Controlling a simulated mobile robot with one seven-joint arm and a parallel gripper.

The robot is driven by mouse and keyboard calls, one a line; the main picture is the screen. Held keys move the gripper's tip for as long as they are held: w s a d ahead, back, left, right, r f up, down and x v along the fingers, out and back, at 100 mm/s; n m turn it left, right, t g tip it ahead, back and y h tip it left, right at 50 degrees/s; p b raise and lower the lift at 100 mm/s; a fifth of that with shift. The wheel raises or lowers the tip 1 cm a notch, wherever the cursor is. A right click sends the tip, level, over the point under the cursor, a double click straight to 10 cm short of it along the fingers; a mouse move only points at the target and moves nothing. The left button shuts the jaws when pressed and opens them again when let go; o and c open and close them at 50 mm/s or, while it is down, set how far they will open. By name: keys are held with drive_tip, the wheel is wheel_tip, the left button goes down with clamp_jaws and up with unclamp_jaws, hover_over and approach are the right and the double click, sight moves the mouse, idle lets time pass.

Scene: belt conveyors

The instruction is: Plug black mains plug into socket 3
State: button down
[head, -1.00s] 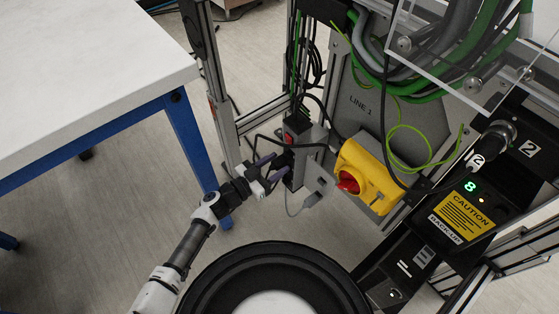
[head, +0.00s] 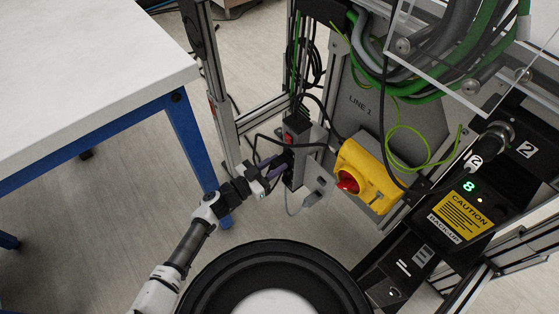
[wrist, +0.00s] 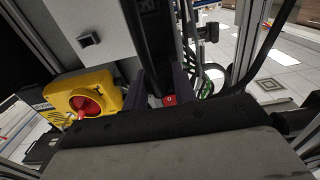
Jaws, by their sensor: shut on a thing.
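My gripper (head: 272,172) is at the front of the upright power strip (head: 299,168), which has a dark socket face and a red switch (head: 289,136) at its top. The gripper is shut on the black mains plug, which is mostly hidden between the fingers in the head view. In the wrist view the fingers (wrist: 158,88) flank a dark shape, and the red switch (wrist: 170,100) shows just beyond them. I cannot tell plug from socket face there. Socket numbers are not readable, and I cannot tell whether the plug's pins are in a socket.
A yellow box with a red rotary knob (head: 367,176) stands right of the strip. Black cables (head: 318,100) loop around the strip's top. A white table with blue legs (head: 90,70) is at the left, with open floor between.

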sight(270, 169)
drive_tip(key=shift+a, duration=0.1)
drive_tip(key=shift+p+v, duration=0.5)
drive_tip(key=shift+v, duration=1.95)
